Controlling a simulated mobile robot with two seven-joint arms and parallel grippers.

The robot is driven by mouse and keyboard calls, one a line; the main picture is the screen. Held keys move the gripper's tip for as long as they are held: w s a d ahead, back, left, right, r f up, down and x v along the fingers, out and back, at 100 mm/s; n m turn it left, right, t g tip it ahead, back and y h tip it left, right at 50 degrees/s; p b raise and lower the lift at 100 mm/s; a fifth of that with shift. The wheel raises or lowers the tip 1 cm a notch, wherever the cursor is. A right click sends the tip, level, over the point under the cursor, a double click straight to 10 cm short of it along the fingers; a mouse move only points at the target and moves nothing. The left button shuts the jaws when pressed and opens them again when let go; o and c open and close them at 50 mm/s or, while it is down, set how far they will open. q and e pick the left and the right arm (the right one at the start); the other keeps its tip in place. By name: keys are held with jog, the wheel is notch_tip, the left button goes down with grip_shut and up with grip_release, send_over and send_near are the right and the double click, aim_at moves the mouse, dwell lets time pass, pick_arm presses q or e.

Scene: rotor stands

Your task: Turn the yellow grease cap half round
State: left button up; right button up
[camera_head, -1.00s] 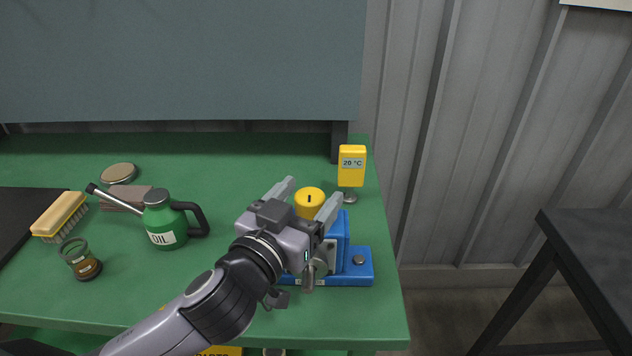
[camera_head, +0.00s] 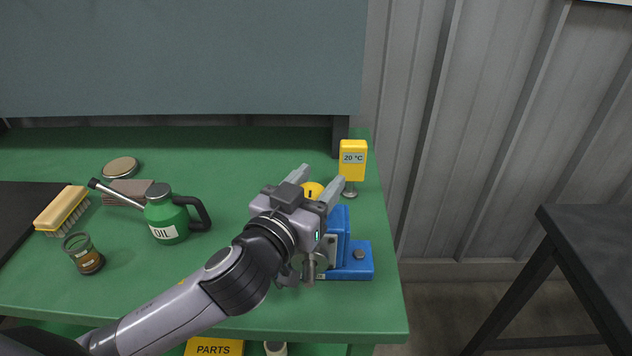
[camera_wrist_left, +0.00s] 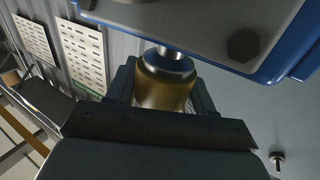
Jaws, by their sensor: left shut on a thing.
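The yellow grease cap (camera_head: 312,188) sits on top of the blue rotor stand (camera_head: 341,238) near the bench's right end. A dark mark shows on its top. My left gripper (camera_head: 322,182) reaches over the stand with one finger on each side of the cap and is shut on it. In the left wrist view the cap (camera_wrist_left: 165,84) stands between the two fingers, below a metal collar against the blue housing (camera_wrist_left: 275,70). The gripper body hides part of the cap and stand in the head view. My right gripper is not in view.
A yellow 20 °C thermometer (camera_head: 352,160) stands just behind the cap. A dark table (camera_head: 590,235) stands at right.

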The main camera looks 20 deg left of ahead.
aim_at(316, 197)
pick_arm(q)
jog(key=shift+m+h, duration=0.3)
jog(key=shift+h, duration=0.1)
